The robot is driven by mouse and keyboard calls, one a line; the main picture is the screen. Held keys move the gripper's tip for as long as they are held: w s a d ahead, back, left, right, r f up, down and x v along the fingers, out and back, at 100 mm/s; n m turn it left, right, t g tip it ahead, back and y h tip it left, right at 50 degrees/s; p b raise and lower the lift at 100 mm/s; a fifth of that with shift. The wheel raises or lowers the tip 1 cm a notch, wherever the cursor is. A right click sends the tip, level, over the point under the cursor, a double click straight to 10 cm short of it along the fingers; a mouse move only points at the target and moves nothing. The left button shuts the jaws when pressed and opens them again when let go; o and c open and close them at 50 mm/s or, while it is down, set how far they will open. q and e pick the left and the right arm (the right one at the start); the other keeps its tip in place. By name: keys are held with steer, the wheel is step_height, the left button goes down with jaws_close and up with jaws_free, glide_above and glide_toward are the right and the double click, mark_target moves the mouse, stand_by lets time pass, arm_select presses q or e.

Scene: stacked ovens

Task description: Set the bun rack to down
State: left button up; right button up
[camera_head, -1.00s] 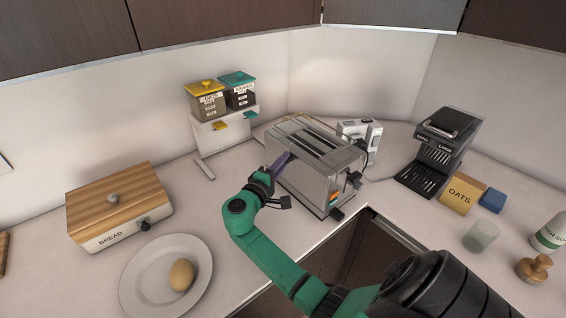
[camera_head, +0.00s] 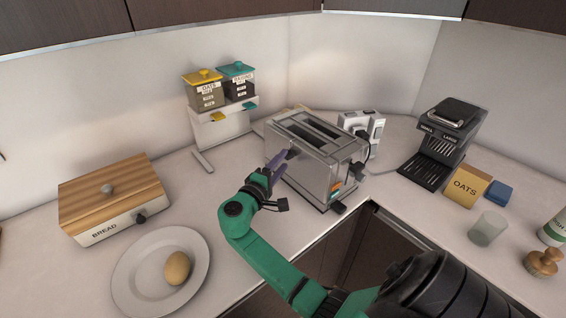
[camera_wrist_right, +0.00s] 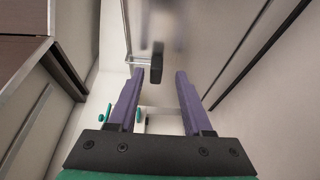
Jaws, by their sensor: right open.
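The metal toaster (camera_head: 310,172) stands on the counter near the corner, with two long slots open to view on top. I see no bun rack raised above the slots; its bars are hard to make out. A small dark knob (camera_head: 292,153) sits at the toaster's left side. It also shows in the right wrist view (camera_wrist_right: 157,62), with a thin wire beside it. My right gripper (camera_head: 277,163) is at that side, its purple fingers apart. In the wrist view the open fingers (camera_wrist_right: 162,78) flank the space just short of the knob, holding nothing. My left gripper is out of view.
A dispenser stand (camera_head: 222,130) is behind and left of the toaster. A coffee machine (camera_head: 440,145) and oats box (camera_head: 466,187) are at right. The counter's front edge lies below the toaster.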

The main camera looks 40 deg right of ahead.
steer(key=b+v, duration=0.3)
steer(key=v, duration=1)
steer(key=shift+b, duration=0.4)
